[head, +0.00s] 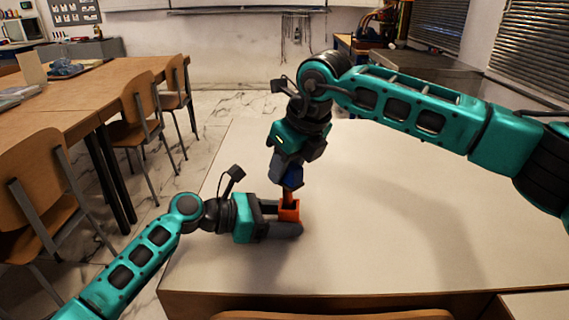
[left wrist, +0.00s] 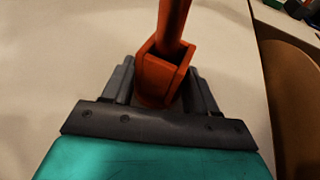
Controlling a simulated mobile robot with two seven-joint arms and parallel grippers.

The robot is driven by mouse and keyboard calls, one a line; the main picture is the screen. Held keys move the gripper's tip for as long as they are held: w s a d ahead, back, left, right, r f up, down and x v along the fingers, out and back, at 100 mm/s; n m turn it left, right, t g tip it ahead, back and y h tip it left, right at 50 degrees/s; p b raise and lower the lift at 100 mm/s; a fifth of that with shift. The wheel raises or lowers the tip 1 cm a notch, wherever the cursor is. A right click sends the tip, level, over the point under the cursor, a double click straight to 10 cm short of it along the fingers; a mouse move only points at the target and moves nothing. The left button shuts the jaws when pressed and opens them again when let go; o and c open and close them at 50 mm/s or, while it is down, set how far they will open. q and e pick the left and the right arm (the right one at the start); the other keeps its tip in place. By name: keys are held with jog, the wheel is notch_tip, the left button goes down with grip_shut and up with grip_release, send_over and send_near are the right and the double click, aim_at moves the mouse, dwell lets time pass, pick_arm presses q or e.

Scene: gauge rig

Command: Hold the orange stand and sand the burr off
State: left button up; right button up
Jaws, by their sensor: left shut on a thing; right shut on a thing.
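The orange stand (head: 289,211) is a small open-topped square block near the middle of the white table. My left gripper (head: 284,216) is shut on it from the left. The left wrist view shows the stand (left wrist: 160,75) between the two grey fingers (left wrist: 158,88). A red-orange rod (left wrist: 173,22) rises from the stand's opening; I cannot tell whether it is part of the stand. Whether the two touch is unclear. I cannot make out the burr.
The white table (head: 420,250) is bare to the right of the stand. Its front edge lies close below. A chair back (head: 330,315) shows at the bottom. Wooden desks (head: 60,110) and chairs (head: 145,105) stand at the left, apart from the table.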

aim_at(299, 174)
jog(key=shift+s+d+f, duration=0.2)
jog(key=shift+s+d, duration=0.35)
jog(key=shift+s+d+f, duration=0.15)
jog(key=shift+s+d, duration=0.35)
jog(key=shift+w+a, duration=1.15)
jog(key=shift+a, duration=0.05)
jog(key=shift+s+d, duration=1.15)
jog(key=shift+d, duration=0.05)
jog(key=shift+w+a, duration=0.1)
